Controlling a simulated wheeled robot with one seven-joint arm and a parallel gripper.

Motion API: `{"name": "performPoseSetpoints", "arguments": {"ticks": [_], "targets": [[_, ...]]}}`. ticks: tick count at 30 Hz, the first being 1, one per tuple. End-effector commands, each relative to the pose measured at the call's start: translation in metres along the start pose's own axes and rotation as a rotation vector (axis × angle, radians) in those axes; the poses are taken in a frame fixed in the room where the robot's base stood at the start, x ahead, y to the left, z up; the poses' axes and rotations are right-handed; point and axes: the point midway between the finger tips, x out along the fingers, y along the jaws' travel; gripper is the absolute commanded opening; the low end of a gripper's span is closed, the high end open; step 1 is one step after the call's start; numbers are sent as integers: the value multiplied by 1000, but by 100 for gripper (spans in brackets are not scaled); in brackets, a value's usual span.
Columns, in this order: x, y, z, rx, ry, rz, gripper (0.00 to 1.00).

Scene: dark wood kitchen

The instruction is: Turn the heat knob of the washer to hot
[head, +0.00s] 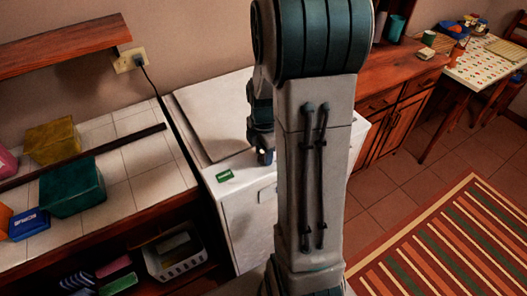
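The washer (238,205) is a white, box-shaped appliance in the middle of the head view, with a lid (205,115) on top and a small green label (225,176) near its front edge. My arm stands in front of it and hides its right part. My gripper (265,157) points down over the washer's top near the front edge, just left of my arm. It is small and dark here, and I cannot tell whether its fingers are open or shut. I cannot make out the heat knob; it may be hidden behind my arm or gripper.
A white tiled counter (150,185) with several colored boxes adjoins the washer on the left. A wooden shelf (60,45) hangs above it. A wooden cabinet (395,105) stands to the right. A striped rug (450,250) lies on the open floor at right.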

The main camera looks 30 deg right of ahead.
Motion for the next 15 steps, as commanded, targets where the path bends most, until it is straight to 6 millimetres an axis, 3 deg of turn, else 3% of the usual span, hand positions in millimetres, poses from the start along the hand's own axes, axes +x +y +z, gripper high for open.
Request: {"name": "performPoseSetpoints", "arguments": {"ticks": [1, 2, 15], "targets": [[0, 0, 0, 0, 0, 0, 20], [0, 0, 0, 0, 0, 0, 12], [0, 0, 0, 67, 0, 1, 12]]}}
